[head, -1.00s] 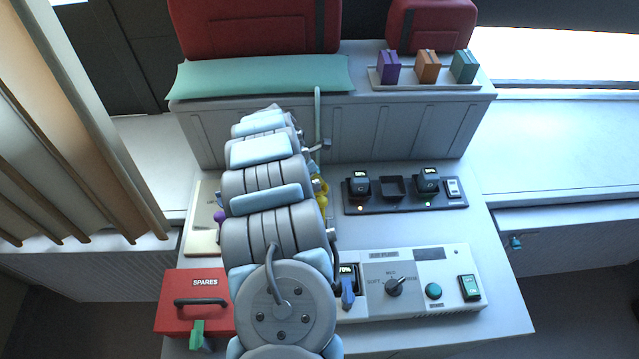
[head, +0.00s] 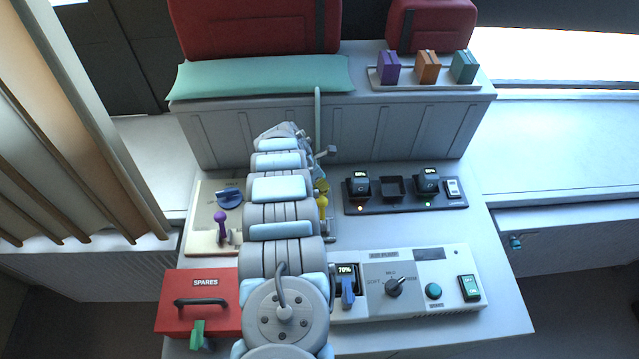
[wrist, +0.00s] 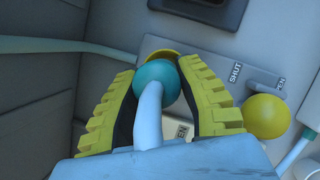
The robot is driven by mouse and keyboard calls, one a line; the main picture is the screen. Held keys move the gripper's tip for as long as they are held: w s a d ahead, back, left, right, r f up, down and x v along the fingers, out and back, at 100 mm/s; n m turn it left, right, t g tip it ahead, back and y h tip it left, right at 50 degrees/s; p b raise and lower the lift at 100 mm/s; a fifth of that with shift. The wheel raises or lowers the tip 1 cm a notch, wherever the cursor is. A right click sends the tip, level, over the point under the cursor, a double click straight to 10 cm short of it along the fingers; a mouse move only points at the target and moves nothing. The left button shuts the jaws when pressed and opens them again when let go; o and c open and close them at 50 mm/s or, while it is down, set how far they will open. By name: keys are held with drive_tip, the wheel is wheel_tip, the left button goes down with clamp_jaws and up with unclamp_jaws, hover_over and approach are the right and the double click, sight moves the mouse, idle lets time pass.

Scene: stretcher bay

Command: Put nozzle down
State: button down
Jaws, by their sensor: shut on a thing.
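In the wrist view my gripper (wrist: 165,95) has its yellow ridged fingers closed around a teal ball with a pale blue curved stem, which I take to be the nozzle (wrist: 157,82). The stem runs back toward the palm. The nozzle's far side is hidden. A pale panel with the words SHUT and, partly covered, OPEN (wrist: 182,131) lies behind the fingers. A yellow ball knob (wrist: 264,116) is just right of the right finger, apart from it.
A pale teal hose (head: 317,115) rises behind the arm. A pale board (head: 203,208) with a blue knob and a purple-topped lever is left of the arm. A black charger dock (head: 405,207) stands right. A control box (head: 455,262) and red SPARES case (head: 197,300) are in front.

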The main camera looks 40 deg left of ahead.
drive_tip(key=shift+d+f, duration=0.15)
drive_tip(key=shift+f, duration=0.55)
drive_tip(key=shift+f+b, duration=0.45)
drive_tip(key=shift+b, duration=0.15)
drive_tip(key=c, duration=0.8)
unclamp_jaws()
drive_tip(key=shift+r, duration=0.1)
